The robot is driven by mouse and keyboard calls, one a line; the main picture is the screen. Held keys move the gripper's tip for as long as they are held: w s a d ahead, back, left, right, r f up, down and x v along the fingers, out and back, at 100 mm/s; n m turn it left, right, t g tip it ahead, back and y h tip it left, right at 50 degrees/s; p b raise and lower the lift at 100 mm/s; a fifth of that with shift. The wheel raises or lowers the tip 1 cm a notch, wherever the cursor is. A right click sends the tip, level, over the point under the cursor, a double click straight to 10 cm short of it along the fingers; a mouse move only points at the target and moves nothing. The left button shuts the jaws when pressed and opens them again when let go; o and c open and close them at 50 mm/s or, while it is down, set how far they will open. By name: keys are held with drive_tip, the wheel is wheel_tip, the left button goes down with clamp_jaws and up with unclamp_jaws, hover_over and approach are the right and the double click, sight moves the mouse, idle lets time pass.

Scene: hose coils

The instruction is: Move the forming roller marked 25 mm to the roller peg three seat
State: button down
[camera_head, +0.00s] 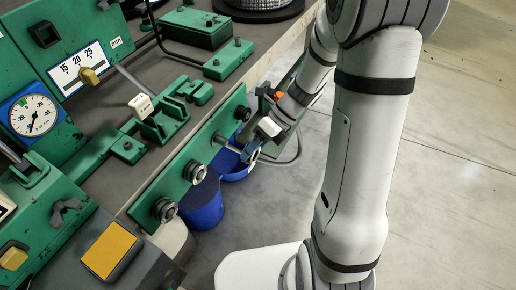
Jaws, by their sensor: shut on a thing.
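A green roller rack (178,183) runs along the bench's front edge with several pegs on it. Metal forming rollers sit on the two nearest pegs, one at the lower end (165,209) and one beside it (195,172). The third peg (217,138) is bare and sticks out towards my gripper. A dark round piece (242,113) is at the far end. My gripper (251,153) is just right of the bare peg, shut on a small roller (255,157) that is mostly hidden by the fingers. I cannot read any size marks on the rollers.
Blue bins (203,203) stand below the rack, under my gripper. Green bench fixtures, a gauge (33,115) and a 15-20-25 mm scale (78,68) are at the left. A grey box with a yellow top (108,250) is at the lower left. The floor at the right is clear.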

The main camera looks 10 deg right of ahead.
drive_tip(key=shift+w+a+p, duration=0.35)
drive_tip(key=shift+w+a, duration=0.4)
drive_tip(key=shift+a, duration=0.2)
drive_tip(key=shift+w+a+p, duration=0.35)
drive_tip(key=shift+w+a, duration=0.35)
drive_tip(key=shift+a, duration=0.25)
drive_tip(key=shift+w+a+p, duration=0.35)
drive_tip(key=shift+w+a, duration=0.4)
drive_tip(key=shift+a, duration=0.15)
drive_tip(key=shift+w+a+p, duration=0.3)
drive_tip(key=shift+w+a, duration=0.4)
drive_tip(key=shift+a, duration=0.2)
drive_tip(key=shift+c, duration=1.2)
unclamp_jaws()
drive_tip(key=shift+r, duration=0.1)
drive_tip(key=shift+p+v, duration=2)
drive_tip(key=shift+v, duration=0.2)
drive_tip(key=b+v, duration=0.1)
drive_tip(key=v, duration=0.6)
drive_tip(key=shift+d+r, duration=0.3)
